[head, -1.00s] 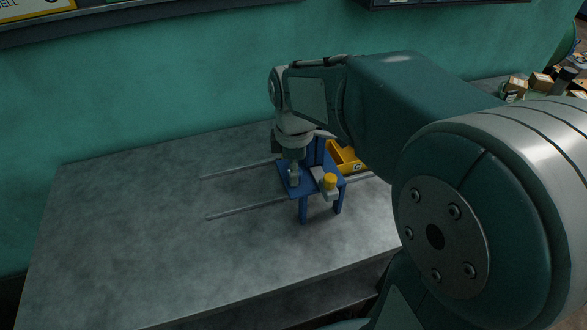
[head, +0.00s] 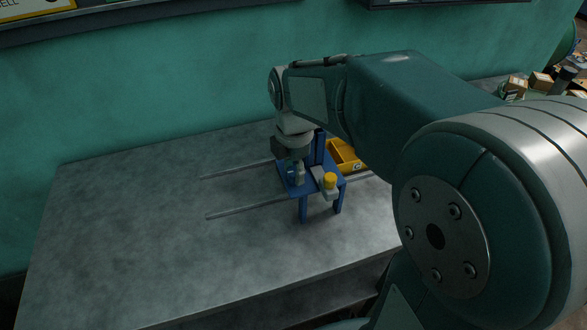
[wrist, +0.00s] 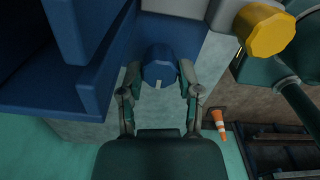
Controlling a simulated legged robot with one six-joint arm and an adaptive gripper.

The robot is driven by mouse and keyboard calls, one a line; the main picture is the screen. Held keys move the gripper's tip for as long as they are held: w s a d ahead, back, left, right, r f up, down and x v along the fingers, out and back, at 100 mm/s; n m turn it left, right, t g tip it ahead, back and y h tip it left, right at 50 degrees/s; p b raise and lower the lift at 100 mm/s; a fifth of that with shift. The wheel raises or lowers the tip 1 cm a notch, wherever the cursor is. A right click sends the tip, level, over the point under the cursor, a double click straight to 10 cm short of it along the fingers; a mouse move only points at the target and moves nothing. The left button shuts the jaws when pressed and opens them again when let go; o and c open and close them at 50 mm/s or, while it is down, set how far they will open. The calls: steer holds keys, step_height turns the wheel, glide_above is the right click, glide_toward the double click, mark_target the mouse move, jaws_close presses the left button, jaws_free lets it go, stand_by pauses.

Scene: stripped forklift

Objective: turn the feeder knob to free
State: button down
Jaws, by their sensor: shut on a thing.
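The feeder knob (wrist: 160,65) is blue with a short white mark, and in the wrist view the mark points down toward my palm. My gripper (wrist: 160,82) has one finger on each side of the knob and is shut on it. In the head view my gripper (head: 298,178) points down onto the top of the blue feeder stand (head: 303,207). The knob is hard to make out there beside the fingers. I cannot read any label for free.
A yellow knob (head: 330,180) on a grey block sits at the stand's right front; it also shows in the wrist view (wrist: 265,30). Two thin rails (head: 235,211) run along the grey table (head: 130,230). A yellow bin (head: 343,152) stands behind. The table's left side is clear.

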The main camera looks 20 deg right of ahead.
mark_target(294, 171)
steer(key=shift+f, duration=0.1)
steer(key=shift+c, duration=1.5)
jaws_free()
steer(key=shift+r, duration=0.2)
step_height(294, 171, up, 12)
steer(key=shift+f, duration=0.15)
steer(key=s+f+m+t, duration=0.2)
steer(key=s+f+m, duration=0.1)
steer(key=s+m, duration=0.4)
steer(key=s+f+m+t, duration=0.3)
steer(key=s+m, duration=0.4)
steer(key=m, duration=0.6)
steer(key=shift+d+f+m+t, duration=0.15)
steer(key=shift+f+m+t, duration=0.05)
steer(key=shift+m+t, duration=0.1)
